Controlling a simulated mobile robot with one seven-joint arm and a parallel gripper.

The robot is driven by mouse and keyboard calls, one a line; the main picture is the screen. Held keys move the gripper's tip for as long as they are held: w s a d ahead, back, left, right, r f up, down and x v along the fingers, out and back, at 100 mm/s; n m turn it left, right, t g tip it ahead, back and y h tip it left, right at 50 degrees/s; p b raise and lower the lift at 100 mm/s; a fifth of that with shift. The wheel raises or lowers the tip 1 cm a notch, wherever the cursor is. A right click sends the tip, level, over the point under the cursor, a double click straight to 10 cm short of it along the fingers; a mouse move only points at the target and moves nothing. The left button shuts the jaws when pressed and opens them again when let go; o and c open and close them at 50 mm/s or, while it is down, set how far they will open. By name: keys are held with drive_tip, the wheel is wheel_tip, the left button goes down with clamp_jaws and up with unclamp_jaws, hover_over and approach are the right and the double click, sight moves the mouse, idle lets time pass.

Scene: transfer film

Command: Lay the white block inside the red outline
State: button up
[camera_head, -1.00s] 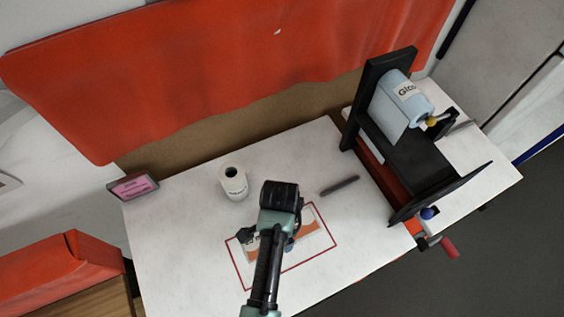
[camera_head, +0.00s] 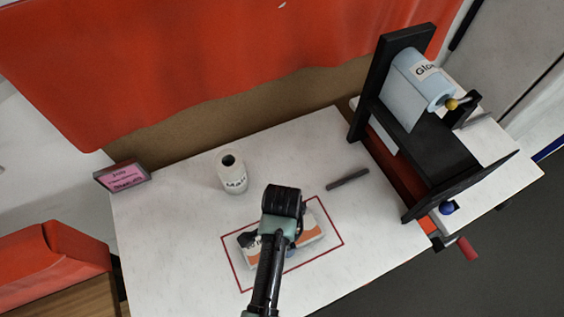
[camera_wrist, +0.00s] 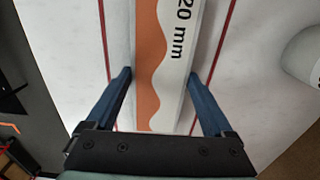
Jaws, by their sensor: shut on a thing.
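The white block (camera_head: 313,232), with an orange wavy band, lies within the red outline (camera_head: 330,220) on the white table as the head view shows it. In the wrist view the block (camera_wrist: 178,60) reads "20 mm" and runs between two red lines. My gripper (camera_wrist: 160,78) is shut on the block, one blue finger at each long side. In the head view my gripper (camera_head: 272,243) covers the middle of the block. Whether the block rests on the table or hangs just above it, I cannot tell.
A white roll (camera_head: 232,173) stands behind the outline. A dark bar (camera_head: 347,179) lies to its right. A black film stand (camera_head: 430,150) with a blue-white roll (camera_head: 415,90) is at the right. A pink-faced sign (camera_head: 123,177) stands at the left corner. The table's left part is clear.

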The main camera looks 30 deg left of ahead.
drive_tip(key=shift+f, duration=0.35)
idle(0.3)
drive_tip(key=o, duration=1.2)
wheel_tip(320, 180, up, 13)
